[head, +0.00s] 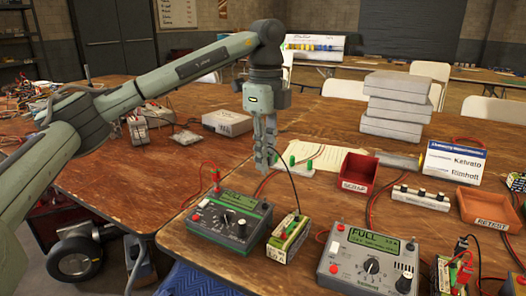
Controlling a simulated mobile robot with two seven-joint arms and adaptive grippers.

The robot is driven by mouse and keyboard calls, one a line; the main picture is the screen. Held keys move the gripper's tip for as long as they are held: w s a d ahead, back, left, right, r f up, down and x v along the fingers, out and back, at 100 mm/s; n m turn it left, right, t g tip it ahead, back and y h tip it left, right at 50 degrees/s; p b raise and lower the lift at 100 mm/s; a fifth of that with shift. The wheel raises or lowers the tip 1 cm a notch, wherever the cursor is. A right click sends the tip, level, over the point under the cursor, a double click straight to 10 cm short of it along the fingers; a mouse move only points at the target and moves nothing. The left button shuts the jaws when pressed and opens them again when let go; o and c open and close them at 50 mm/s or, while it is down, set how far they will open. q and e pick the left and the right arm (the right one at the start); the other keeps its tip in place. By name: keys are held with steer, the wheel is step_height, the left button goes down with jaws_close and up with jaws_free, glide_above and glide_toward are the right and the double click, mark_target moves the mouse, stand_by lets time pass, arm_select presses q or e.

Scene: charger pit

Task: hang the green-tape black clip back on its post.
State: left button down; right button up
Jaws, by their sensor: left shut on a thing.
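My left gripper (264,160) points straight down above the middle of the table, its fingers close together on the black clip. The clip is mostly hidden between the fingers, and I cannot make out its green tape. A thin black lead (291,186) curves from beside the fingers down to a small green-and-yellow battery block (287,238). A pale holder with several green pegs (293,160) stands just right of the fingertips. I cannot tell which post belongs to the clip. My right gripper is out of view.
A green meter (228,222) with a red clip and a grey meter (369,262) stand in front. White cases (396,103) are stacked behind.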

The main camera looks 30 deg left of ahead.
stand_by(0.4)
arm_select(q)
steer(key=shift+f+b, duration=2.05)
steer(key=shift+f, duration=1.45)
steer(key=shift+f, duration=0.15)
steer(key=c, duration=1.5)
jaws_free()
steer(key=shift+o, duration=1.2)
steer(key=shift+p, duration=0.3)
